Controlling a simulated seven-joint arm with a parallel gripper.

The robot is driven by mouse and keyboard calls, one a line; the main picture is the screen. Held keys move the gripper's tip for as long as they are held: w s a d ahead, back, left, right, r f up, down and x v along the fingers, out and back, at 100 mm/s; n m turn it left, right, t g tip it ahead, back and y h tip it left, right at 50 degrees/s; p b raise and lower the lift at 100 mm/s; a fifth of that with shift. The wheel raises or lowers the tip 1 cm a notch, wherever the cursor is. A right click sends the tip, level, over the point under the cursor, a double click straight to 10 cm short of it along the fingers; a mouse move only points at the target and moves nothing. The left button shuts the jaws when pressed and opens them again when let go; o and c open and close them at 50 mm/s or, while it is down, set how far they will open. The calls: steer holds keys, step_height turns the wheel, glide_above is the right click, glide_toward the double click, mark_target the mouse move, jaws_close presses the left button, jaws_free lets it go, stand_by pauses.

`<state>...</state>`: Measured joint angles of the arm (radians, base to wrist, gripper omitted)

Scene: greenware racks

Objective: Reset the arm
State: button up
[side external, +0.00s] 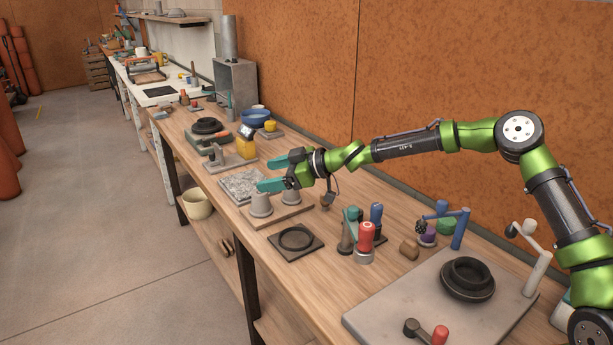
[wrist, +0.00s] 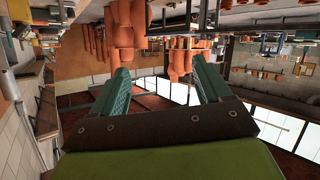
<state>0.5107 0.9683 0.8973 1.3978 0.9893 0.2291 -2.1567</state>
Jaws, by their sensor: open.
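My gripper (side external: 268,174) is open, with its two teal fingers spread apart and nothing visible between them. In the side view it is held level above the wooden bench (side external: 318,283), pointing left along it. Below it stand grey cups (side external: 261,204) on a board; one is partly hidden behind the lower finger. In the wrist view my gripper (wrist: 162,90) also shows its two teal fingers wide apart, with the room appearing upside down beyond them. My green and black arm reaches in from the right.
A grey slab with a black ring (side external: 467,279) is at right. A yellow bottle (side external: 246,143) and blue bowl (side external: 256,117) stand farther along. The orange wall (side external: 440,70) is behind.

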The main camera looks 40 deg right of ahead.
steer(key=s+a+r+m+g+h, duration=0.1)
steer(key=s+r+g, duration=0.15)
steer(key=s, duration=0.55)
steer(key=s+a+r+g+h, duration=0.1)
steer(key=s+a+r, duration=0.15)
steer(key=s, duration=0.55)
steer(key=s+d+r+m+h, duration=0.1)
steer(key=s+d+m, duration=0.3)
steer(key=s, duration=0.4)
steer(key=s+d+m+h, duration=0.2)
steer(key=s+d+m, duration=0.2)
steer(key=s, duration=0.5)
steer(key=s+d+r+m+h, duration=0.1)
steer(key=s+d+m, duration=0.4)
steer(key=s, duration=0.3)
steer(key=shift+s+r+h, duration=0.25)
steer(key=shift+r+h, duration=0.1)
steer(key=shift+h, duration=0.05)
steer(key=shift+d, duration=0.1)
